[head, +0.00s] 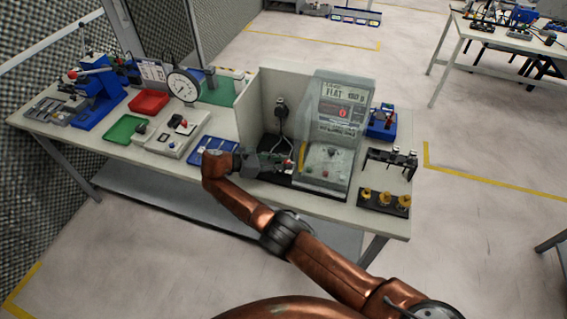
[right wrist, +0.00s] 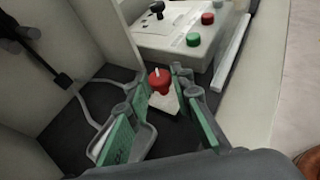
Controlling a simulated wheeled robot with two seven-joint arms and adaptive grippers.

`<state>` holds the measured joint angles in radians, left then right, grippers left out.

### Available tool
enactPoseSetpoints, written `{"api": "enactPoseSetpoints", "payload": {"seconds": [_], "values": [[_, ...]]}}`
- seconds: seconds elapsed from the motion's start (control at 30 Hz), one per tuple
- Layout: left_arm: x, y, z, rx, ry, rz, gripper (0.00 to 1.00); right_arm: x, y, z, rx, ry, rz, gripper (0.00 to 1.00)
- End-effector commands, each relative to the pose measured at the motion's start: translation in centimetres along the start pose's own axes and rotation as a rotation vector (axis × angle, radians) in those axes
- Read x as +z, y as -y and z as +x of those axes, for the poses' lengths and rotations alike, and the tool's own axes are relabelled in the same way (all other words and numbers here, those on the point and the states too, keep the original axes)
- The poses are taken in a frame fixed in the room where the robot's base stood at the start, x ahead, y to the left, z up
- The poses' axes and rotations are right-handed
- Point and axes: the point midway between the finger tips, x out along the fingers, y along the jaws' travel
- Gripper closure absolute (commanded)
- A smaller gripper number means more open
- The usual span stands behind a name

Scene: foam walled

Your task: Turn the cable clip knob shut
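The red clip knob (right wrist: 159,78) with a pale pointer mark stands on a small cream block (right wrist: 166,101) in the right wrist view. My right gripper (right wrist: 156,98) is open, with green-padded fingers on either side of the knob and block. I cannot tell whether a pad touches the knob. A grey cable (right wrist: 86,108) runs over the dark floor of the walled bay to the left of the fingers. In the head view my right gripper (head: 277,162) reaches into the bay from the left, and its fingers partly hide the clip. My left gripper is out of view.
Pale bay walls (right wrist: 70,30) stand close on the left and behind. A control box (right wrist: 170,38) with red and green buttons is just beyond the knob. A clear guarded tester (head: 335,120) stands right of the gripper. A blue tray (head: 213,150) lies to its left.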

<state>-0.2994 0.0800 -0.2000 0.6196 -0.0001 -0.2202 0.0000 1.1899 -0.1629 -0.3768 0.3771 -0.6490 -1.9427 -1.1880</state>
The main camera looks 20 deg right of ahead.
Motion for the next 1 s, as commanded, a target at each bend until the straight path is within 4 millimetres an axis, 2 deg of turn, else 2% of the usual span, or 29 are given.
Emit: {"api": "enactPoseSetpoints", "payload": {"seconds": [0.3, 0.43, 1.0], "values": [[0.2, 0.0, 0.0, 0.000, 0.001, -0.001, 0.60, 0.0, 0.0, 0.0, 0.000, 0.000, 0.000, 0.73], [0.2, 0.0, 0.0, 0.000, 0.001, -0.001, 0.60, 0.8, -0.1, -0.3, 0.001, 0.001, 0.001, 0.73], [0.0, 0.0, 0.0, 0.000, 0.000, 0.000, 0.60, 8.3, -0.1, -3.6, 0.001, -0.001, 0.001, 0.73]]}}
